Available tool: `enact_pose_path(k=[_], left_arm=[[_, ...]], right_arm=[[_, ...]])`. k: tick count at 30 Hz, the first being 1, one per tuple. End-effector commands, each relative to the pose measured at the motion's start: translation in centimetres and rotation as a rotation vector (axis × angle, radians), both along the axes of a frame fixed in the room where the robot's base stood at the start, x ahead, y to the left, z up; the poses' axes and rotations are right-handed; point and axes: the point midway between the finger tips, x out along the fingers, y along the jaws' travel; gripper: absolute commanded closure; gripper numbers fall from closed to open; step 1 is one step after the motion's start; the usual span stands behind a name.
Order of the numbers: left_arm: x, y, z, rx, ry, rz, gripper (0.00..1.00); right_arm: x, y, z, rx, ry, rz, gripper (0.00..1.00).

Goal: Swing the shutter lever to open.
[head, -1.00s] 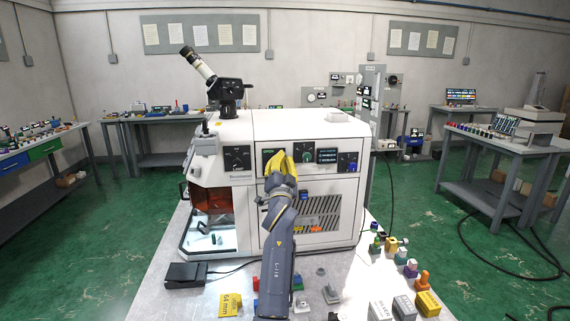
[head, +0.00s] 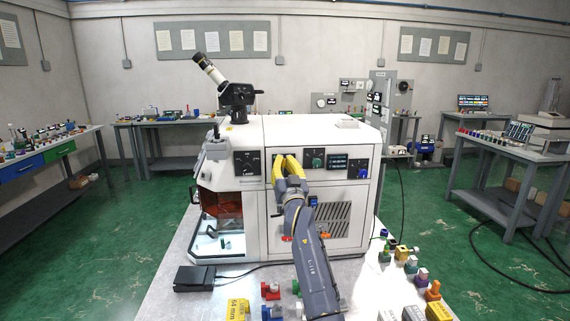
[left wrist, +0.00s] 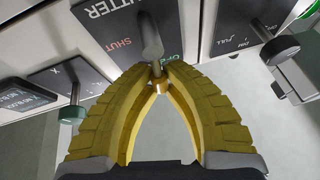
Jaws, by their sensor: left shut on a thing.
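The shutter panel (left wrist: 95,30) is a dark plate with a red SHUT mark and a green OPEN mark, tilted in the left wrist view. The shutter lever (left wrist: 151,38) is a grey rounded bar, its lower end beside the partly hidden OPEN mark. My left gripper (left wrist: 158,72) has yellow ribbed fingers whose tips close on the lever's lower end; a brass-coloured piece shows between them. In the head view the left gripper (head: 284,160) is at the front panel of the white machine (head: 330,135), and its fingers hide the lever. My right gripper is out of view.
A green-capped knob (left wrist: 72,112) and a dark knob (left wrist: 280,50) stick out on either side of the fingers. A black pedal (head: 194,278) and several small coloured parts lie on the table (head: 255,275) below. A microscope eyepiece (head: 208,68) stands on the machine.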

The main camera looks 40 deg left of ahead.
Motion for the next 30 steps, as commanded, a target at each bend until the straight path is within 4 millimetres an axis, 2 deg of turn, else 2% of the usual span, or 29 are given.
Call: enact_pose_path(k=[1, 12, 13, 20, 30], left_arm=[[0.0, 0.1, -0.6, -0.007, 0.009, 0.001, 1.00], [0.1, 0.1, -0.6, -0.009, 0.008, 0.001, 1.00], [0.0, 0.1, -0.7, -0.009, 0.008, 0.001, 0.88], [0.0, 0.1, -0.3, -0.007, 0.003, 0.000, 0.62], [0.0, 0.0, 0.4, -0.004, -0.002, 0.000, 0.62]], right_arm=[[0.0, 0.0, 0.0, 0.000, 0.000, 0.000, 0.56], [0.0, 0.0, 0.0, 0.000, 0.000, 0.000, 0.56], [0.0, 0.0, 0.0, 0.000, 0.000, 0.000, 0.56], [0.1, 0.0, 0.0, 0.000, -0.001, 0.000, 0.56], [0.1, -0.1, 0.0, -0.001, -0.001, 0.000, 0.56]])
